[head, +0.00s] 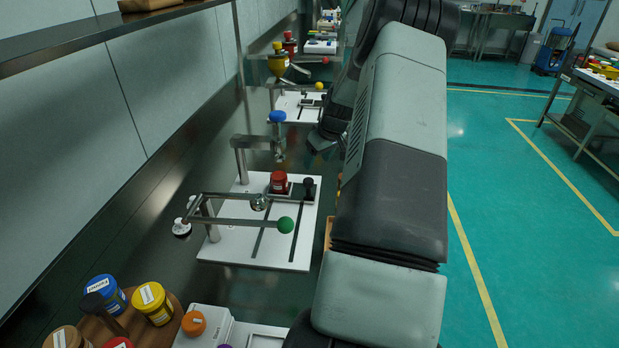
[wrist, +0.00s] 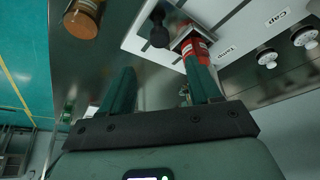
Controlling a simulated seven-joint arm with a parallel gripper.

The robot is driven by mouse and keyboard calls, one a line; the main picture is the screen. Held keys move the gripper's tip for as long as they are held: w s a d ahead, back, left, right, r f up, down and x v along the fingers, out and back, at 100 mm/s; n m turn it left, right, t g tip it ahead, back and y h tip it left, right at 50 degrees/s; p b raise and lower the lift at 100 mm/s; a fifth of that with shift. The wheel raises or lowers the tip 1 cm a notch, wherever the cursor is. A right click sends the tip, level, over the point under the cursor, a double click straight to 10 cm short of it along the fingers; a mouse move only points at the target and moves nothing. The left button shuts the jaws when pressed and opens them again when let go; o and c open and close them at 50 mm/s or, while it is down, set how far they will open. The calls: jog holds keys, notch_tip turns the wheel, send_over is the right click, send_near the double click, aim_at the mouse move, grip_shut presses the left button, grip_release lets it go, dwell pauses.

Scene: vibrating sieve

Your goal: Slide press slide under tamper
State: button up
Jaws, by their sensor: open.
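The white press board (head: 225,245) carries the slide, a small dark carriage with a black knob (head: 308,186) and a red jar (head: 279,182) on it. The tamper (head: 280,156), with a blue knob (head: 277,117) on top, hangs from a metal post at the back; I cannot tell if the jar is directly below it. In the wrist view, my gripper (wrist: 160,88) is open and empty. The black knob (wrist: 159,34) lies ahead of the gap between the fingers. The right finger overlaps part of the red jar (wrist: 197,48). My arm hides the gripper's fingers in the head view.
A lever with a green ball (head: 285,225) crosses the board's front. Two white knobbed pieces (wrist: 267,56) stand beside the board, near the "Cap" label. A brown jar (wrist: 83,18) is at the wrist view's upper left. Several jars (head: 153,303) crowd the front left.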

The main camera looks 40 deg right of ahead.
aim_at(309, 180)
jog(key=x, duration=1)
jog(key=shift+w+f, duration=0.15)
jog(key=shift+f, duration=0.2)
grip_shut()
